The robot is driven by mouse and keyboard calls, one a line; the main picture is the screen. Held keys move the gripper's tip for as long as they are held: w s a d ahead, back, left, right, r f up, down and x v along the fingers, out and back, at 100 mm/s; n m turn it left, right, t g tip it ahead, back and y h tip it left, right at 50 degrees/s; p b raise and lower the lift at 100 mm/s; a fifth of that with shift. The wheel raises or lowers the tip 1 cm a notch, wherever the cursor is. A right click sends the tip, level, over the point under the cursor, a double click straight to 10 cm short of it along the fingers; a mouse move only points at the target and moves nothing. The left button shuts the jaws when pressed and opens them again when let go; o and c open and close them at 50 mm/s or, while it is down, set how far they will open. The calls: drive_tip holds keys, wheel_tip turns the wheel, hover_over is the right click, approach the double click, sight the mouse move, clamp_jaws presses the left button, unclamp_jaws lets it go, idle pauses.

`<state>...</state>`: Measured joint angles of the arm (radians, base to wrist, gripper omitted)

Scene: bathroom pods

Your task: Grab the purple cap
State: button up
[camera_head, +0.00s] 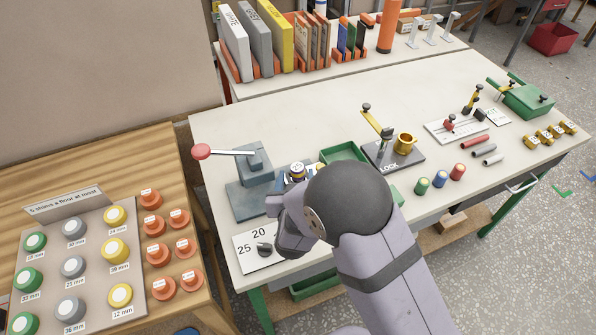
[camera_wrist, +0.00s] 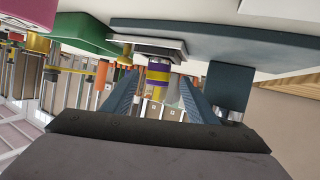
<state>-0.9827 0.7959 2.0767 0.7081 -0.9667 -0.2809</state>
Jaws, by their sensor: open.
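In the wrist view, which looks upside down, a purple and yellow banded cylinder (camera_wrist: 158,77) stands on a pale plate. Its purple part is the only purple cap-like thing I can make out. My gripper (camera_wrist: 157,92) is open, with one finger on each side of the cylinder in the picture. I cannot tell whether the fingers touch it or how deep it lies between them. In the head view my arm hides most of that spot. A small round white-topped piece with blue and yellow (camera_head: 297,171) shows just past my gripper (camera_head: 284,192).
A grey-blue lever press (camera_head: 250,190) with a red knob stands close left of my gripper. A green tray (camera_head: 344,152) and the LOCK fixture (camera_head: 392,158) are behind and right. A card marked 25 and 20 (camera_head: 262,262) lies in front. Coloured cylinders (camera_head: 440,179) stand right.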

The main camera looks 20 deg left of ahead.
sight(297, 174)
drive_tip(key=shift+p+x, duration=0.65)
drive_tip(key=shift+x, duration=1.35)
drive_tip(key=shift+d, duration=0.15)
drive_tip(key=shift+r, duration=0.1)
drive_tip(key=c, duration=1.3)
drive_tip(key=shift+r, duration=0.1)
drive_tip(key=shift+r+b, duration=0.9)
drive_tip(key=shift+r, duration=4)
